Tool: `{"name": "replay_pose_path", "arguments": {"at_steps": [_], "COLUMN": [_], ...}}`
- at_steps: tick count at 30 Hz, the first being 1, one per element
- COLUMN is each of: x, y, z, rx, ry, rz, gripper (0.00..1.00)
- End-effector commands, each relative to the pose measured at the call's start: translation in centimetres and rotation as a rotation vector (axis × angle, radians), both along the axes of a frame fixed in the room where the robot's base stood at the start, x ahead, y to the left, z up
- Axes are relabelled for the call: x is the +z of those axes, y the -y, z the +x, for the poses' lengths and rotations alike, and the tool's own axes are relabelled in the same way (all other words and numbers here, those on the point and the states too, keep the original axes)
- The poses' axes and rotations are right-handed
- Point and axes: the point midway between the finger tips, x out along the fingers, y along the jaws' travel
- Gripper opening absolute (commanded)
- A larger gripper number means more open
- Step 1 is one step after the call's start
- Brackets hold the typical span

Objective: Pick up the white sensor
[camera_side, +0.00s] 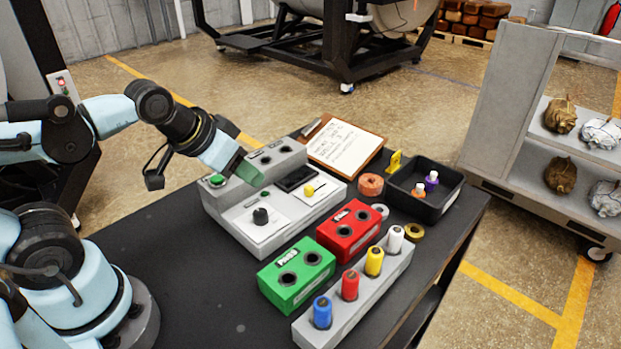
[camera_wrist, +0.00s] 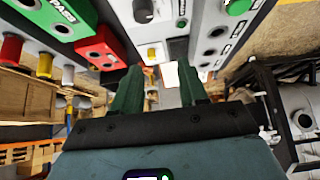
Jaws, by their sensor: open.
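The white sensor (camera_side: 394,239) is a small upright cylinder at the far end of a grey rack (camera_side: 352,300). Yellow (camera_side: 374,261), red (camera_side: 350,284) and blue (camera_side: 322,312) cylinders stand in the same rack. In the wrist view the white sensor (camera_wrist: 68,75) is small at the left, beyond the yellow one (camera_wrist: 45,65). My gripper (camera_side: 247,171) is above the grey control box, well to the left of the sensor and apart from it. Its green fingers (camera_wrist: 161,88) are open with nothing between them.
The grey control box (camera_side: 225,228) has knobs and a small screen. A red box (camera_side: 349,231) and a green PASS box (camera_side: 296,274) stand between it and the rack. A black tray (camera_side: 449,200) holds small bottles, and a clipboard (camera_side: 345,148) lies behind. The table's front left is clear.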

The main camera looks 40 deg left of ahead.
Motion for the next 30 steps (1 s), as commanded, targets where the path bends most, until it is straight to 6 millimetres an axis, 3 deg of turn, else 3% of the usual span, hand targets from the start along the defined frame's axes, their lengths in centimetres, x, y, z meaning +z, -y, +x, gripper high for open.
{"name": "replay_pose_path", "arguments": {"at_steps": [11,14,23,30], "x": [0.0,0.0,0.1,2.7], "y": [0.0,0.0,0.1,2.5], "z": [0.0,0.0,0.1,2.6], "rx": [0.0,0.0,-0.003,-0.066], "ry": [0.0,0.0,-0.004,-0.091], "rz": [0.0,0.0,0.0,-0.006], "gripper": [0.43,0.56,0.56,0.56]}}
